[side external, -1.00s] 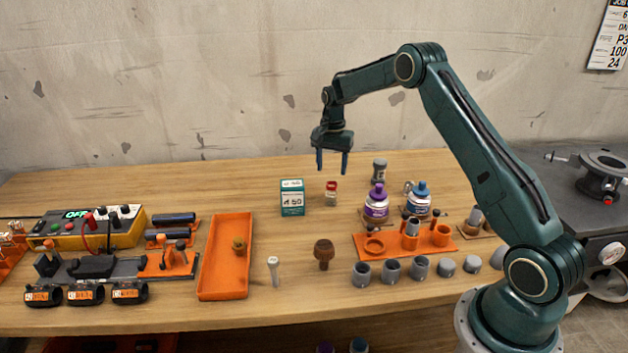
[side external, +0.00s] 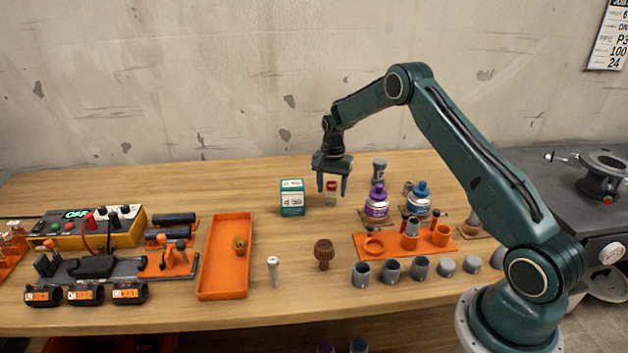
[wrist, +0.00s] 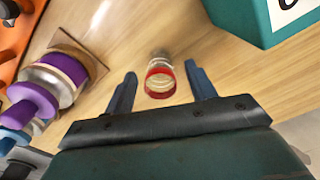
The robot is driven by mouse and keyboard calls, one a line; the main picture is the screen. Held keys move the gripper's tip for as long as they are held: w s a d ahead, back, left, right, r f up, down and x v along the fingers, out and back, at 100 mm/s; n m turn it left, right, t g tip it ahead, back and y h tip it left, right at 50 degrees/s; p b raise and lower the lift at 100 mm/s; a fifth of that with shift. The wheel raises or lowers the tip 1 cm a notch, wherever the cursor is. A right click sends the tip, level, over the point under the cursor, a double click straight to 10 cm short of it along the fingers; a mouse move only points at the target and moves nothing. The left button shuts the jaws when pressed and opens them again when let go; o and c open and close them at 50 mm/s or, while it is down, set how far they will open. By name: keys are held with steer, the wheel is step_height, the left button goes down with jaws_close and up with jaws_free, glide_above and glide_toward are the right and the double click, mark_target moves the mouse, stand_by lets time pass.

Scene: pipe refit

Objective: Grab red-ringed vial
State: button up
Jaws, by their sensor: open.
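The red-ringed vial (wrist: 160,77) is a small clear vial with a red band at its near end. In the wrist view it shows between and just beyond my open fingers. In the side external view the vial (side external: 331,189) stands on the table between the green-and-white box and the purple bottle, partly covered by my gripper. My gripper (side external: 332,186) points down over it with the fingers spread on either side. In the wrist view my gripper (wrist: 161,90) is open and empty. I cannot tell how far down the vial the fingertips reach.
A green-and-white box (side external: 292,198) stands close on the left. A purple bottle (side external: 377,201) and a blue bottle (side external: 419,197) stand on the right, with a grey cylinder (side external: 379,171) behind. An orange tray (side external: 207,262) lies front left. The table behind the vial is clear.

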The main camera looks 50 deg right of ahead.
steer(key=shift+f, duration=1.05)
steer(key=shift+c, duration=0.3)
steer(key=c, duration=1)
